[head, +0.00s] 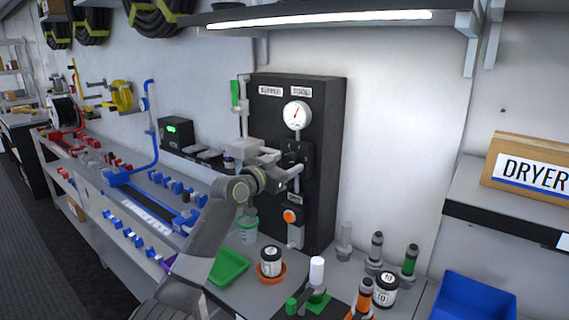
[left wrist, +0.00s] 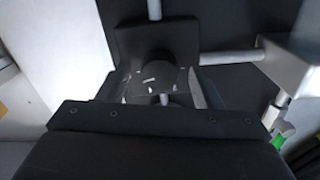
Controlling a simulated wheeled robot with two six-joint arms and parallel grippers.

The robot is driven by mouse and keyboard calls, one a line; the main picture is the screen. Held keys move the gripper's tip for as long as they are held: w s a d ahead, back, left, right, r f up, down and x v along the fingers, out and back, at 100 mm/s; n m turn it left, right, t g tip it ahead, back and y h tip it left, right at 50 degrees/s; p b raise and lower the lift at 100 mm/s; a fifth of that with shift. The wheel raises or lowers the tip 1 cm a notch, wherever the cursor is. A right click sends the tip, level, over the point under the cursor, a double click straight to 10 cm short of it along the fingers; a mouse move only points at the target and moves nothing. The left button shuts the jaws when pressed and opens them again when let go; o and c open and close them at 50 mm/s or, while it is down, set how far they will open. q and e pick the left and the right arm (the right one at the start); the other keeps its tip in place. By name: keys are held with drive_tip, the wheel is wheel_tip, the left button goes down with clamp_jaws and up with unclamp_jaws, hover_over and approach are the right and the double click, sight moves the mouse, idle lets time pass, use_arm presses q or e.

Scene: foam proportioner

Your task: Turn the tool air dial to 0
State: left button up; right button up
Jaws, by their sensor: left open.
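A black panel (head: 325,140) with two white labels stands upright at the back of the bench. A round white gauge (head: 297,114) with a red needle is on it. Below the gauge is a black block with the dark dial (head: 293,157), partly hidden by my left gripper (head: 283,171). In the left wrist view the round black dial (left wrist: 160,78) with small white marks lies straight ahead. My left gripper (left wrist: 168,92) is open, its fingers on either side of the dial. I cannot tell whether they touch it. My right gripper is not in view.
An orange round knob (head: 290,216) is lower on the panel; a green handle (head: 236,92) is at its upper left. Jars, bottles, a green tray (head: 229,267) and a blue bin (head: 474,298) crowd the bench. A lit shelf (head: 320,17) hangs above.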

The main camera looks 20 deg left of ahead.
use_arm(q)
drive_tip(key=shift+w, duration=0.1)
drive_tip(key=c, duration=1)
